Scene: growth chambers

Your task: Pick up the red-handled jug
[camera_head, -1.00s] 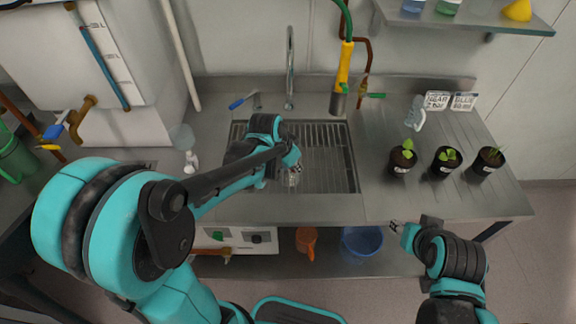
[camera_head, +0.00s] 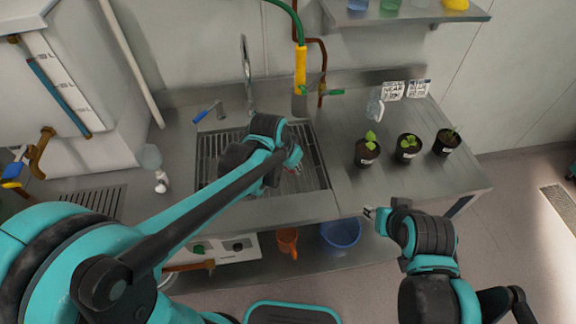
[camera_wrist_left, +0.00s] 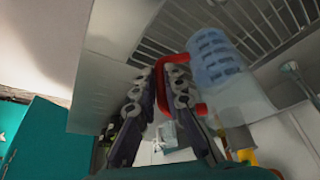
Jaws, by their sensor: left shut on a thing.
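The red-handled jug (camera_wrist_left: 238,98) shows in the left wrist view as a clear, bluish vessel to the right of my left gripper's fingers. Its red handle (camera_wrist_left: 162,95) passes between the fingers. My left gripper (camera_wrist_left: 160,72) is shut on this handle. In the head view my left gripper (camera_head: 292,164) is over the right part of the sink, and the arm and gripper hide most of the jug. I cannot tell how high the jug is above the sink grate. My right gripper (camera_head: 372,213) is in front of the counter's front edge, away from the jug; its jaws are too small to read.
The metal sink grate (camera_head: 215,150) lies under the left arm, with a tap (camera_head: 246,75) behind it. A yellow-handled hose (camera_head: 300,70) hangs behind. Potted seedlings (camera_head: 367,152) stand on the right counter. A blue bucket (camera_head: 341,235) and an orange jug (camera_head: 288,240) are on the lower shelf.

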